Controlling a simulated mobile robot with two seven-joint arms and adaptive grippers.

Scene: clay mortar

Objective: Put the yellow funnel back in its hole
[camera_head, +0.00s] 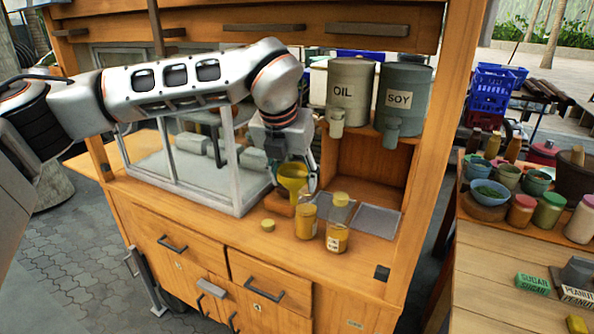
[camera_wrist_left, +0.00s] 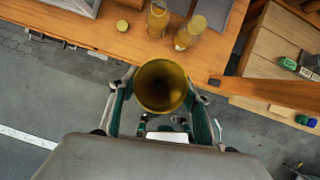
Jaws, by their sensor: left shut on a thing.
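The yellow funnel (camera_head: 291,174) is in my left gripper (camera_head: 294,184), above the wooden counter near its front left part. In the left wrist view, the funnel's wide round mouth (camera_wrist_left: 160,86) faces the camera. The two fingers of the left gripper (camera_wrist_left: 160,92) stand on either side of the funnel, shut on it. A brown wooden block (camera_head: 280,206) shows on the counter below the funnel, partly hidden by it. I cannot clearly make out the funnel's hole. My right gripper is not in view.
Two jars of yellow contents (camera_head: 306,222) (camera_head: 337,239) and a yellow lid (camera_head: 267,225) stand close by on the counter (camera_head: 290,241). A glass case (camera_head: 240,185) is left of the funnel. The OIL (camera_head: 348,80) and SOY (camera_head: 402,85) containers are above, to the right.

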